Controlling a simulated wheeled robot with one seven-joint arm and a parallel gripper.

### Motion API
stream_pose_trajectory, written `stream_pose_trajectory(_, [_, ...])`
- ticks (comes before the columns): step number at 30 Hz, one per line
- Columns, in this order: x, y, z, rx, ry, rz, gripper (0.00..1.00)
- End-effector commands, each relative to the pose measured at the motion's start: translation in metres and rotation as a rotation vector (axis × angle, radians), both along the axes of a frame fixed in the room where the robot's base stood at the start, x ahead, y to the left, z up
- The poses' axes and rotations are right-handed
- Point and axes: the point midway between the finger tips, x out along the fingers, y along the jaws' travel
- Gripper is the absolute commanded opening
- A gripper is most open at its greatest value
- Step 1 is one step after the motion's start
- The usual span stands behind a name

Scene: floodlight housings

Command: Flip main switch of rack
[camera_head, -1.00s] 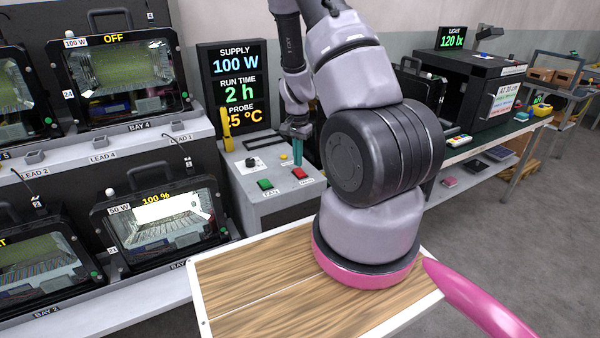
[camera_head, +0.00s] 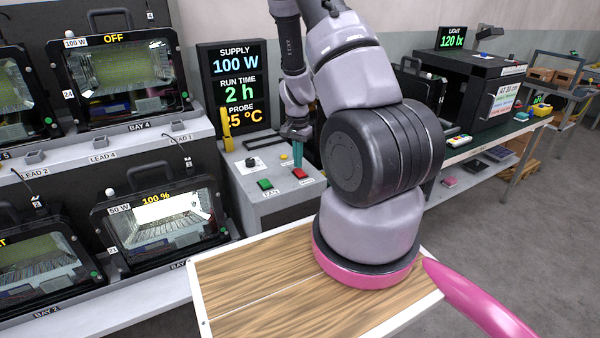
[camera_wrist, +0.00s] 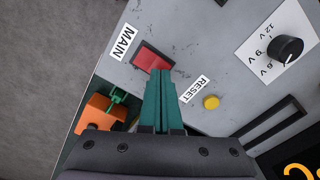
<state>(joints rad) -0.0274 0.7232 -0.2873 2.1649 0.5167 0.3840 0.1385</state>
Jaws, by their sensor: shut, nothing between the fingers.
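The main switch is a red rocker (camera_head: 300,174) on the sloping grey top of the supply console (camera_head: 270,205). In the wrist view the red switch (camera_wrist: 149,57) sits beside the MAIN label (camera_wrist: 123,42). My gripper (camera_head: 298,164) is above the console at the switch. In the wrist view its teal fingers (camera_wrist: 160,74) are shut and empty, with the tips over the lower edge of the red switch. The tips overlap the switch in view; I cannot tell whether they touch it. They hide a small part of it. Which way the rocker is tipped is unclear.
A yellow button (camera_wrist: 211,102) by the RESET label is close to the fingers. A green switch (camera_head: 265,184) and a black knob (camera_head: 251,162) are on the same panel. The lit supply display (camera_head: 236,88) stands behind. Racked floodlights (camera_head: 165,220) are at left.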

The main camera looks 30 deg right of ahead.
Motion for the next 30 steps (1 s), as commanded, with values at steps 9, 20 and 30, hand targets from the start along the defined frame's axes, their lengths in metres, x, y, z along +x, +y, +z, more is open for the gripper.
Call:
stream_pose_trajectory(9, [0.000,0.000,-0.005,-0.001,-0.001,0.001,0.00])
stream_pose_trajectory(20, [0.000,0.000,-0.010,0.000,0.000,0.001,0.00])
stream_pose_trajectory(30, [0.001,0.000,0.000,-0.001,-0.002,0.002,0.00])
